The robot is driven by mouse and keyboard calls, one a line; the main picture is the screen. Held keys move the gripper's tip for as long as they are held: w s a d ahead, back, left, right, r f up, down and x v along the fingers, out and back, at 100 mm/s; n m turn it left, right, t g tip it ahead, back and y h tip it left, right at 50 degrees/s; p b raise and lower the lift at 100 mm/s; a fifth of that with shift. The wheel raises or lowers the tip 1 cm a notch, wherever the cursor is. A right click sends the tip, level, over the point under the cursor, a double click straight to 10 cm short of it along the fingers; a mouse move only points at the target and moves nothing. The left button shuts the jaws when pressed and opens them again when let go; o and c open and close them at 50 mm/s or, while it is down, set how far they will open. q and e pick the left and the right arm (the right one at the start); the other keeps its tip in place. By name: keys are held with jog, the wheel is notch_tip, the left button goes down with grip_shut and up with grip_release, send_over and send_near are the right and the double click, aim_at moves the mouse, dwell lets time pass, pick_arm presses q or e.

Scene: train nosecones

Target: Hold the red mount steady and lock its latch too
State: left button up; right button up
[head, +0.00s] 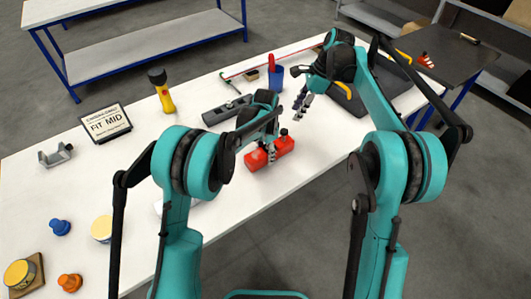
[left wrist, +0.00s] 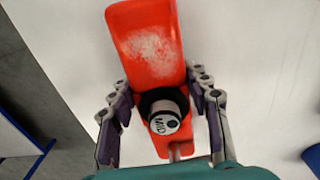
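The red mount (head: 286,145) lies on the white table, below and between my two grippers in the head view. In the left wrist view the mount (left wrist: 146,45) has a pale scuffed patch and a black-ringed knob with a white face marked "MID" (left wrist: 164,123), upside down. My left gripper (head: 267,154) is down at the mount. Its fingers (left wrist: 158,90) stand spread on either side, with gaps beside the knob; contact at the tips is unclear. My right gripper (head: 303,103) is open and empty, above the table behind the mount. The latch cannot be made out clearly.
A sign (head: 106,122) reads "FIT MID". A grey bracket (head: 55,155) and several small round parts lie at left. The table's front edge is near.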

jog(key=shift+o, duration=0.9)
jog(key=n+y, duration=1.4)
jog(key=n, duration=2.1)
send_near(284, 130)
jog(key=shift+n, duration=0.3)
jog(key=a, duration=1)
jog(key=shift+f, duration=0.25)
